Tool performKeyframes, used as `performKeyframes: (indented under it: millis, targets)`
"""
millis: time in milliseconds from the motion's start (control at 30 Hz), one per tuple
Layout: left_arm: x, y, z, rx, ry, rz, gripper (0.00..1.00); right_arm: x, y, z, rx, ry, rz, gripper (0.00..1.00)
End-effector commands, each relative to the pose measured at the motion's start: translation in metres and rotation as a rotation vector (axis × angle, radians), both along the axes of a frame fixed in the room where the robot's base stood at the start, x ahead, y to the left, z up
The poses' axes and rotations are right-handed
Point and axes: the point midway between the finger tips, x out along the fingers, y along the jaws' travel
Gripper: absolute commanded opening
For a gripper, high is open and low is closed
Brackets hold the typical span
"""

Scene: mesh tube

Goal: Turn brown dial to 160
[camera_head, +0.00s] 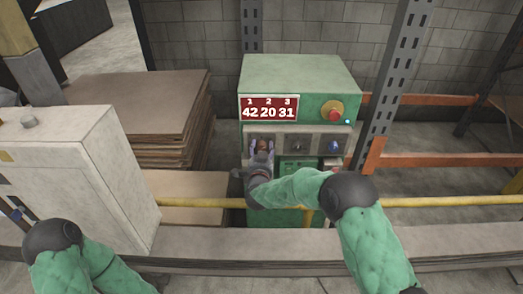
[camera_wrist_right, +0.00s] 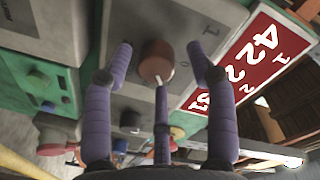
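The brown dial (camera_wrist_right: 156,62) is on the front of a green and grey control box (camera_head: 300,75). It has a light pointer mark. My right gripper (camera_wrist_right: 160,48) faces it, with purple fingers spread on both sides and a third finger below. Gaps show between the side fingers and the dial, so the gripper looks open around it. In the head view the right gripper (camera_head: 262,152) covers most of the dial. The red display (camera_head: 268,108) reads 42 under 1, 20 under 2 and 31 under 3.
A black dial (camera_head: 298,147) and a blue dial (camera_head: 333,147) sit right of the brown one. A red button (camera_head: 335,114) on a yellow collar is above. A yellow rail (camera_head: 430,202) runs in front. A white cabinet (camera_head: 75,170) and stacked boards (camera_head: 140,110) stand left.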

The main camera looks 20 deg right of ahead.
Motion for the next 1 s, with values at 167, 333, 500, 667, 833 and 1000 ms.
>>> performKeyframes:
  millis: [167,333,500,667,833,1000]
  targets:
    - [0.0,0.0,0.0,0.0,0.0,0.0,0.4,-0.002,0.001,-0.001,0.0,0.003,0.001,0.57]
    - [0.0,0.0,0.0,0.0,0.0,0.0,0.4,-0.016,0.006,-0.001,0.0,0.004,0.002,0.57]
    - [0.0,0.0,0.0,0.0,0.0,0.0,0.4,-0.047,0.017,0.001,-0.001,0.003,0.003,0.57]
    - [0.0,0.0,0.0,0.0,0.0,0.0,0.4,-0.077,0.026,0.002,0.001,0.002,0.003,0.57]
    - [0.0,0.0,0.0,0.0,0.0,0.0,0.4,-0.101,0.034,0.003,0.001,0.001,0.001,0.57]
    - [0.0,0.0,0.0,0.0,0.0,0.0,0.4,-0.112,0.037,0.004,-0.001,0.001,0.001,0.57]
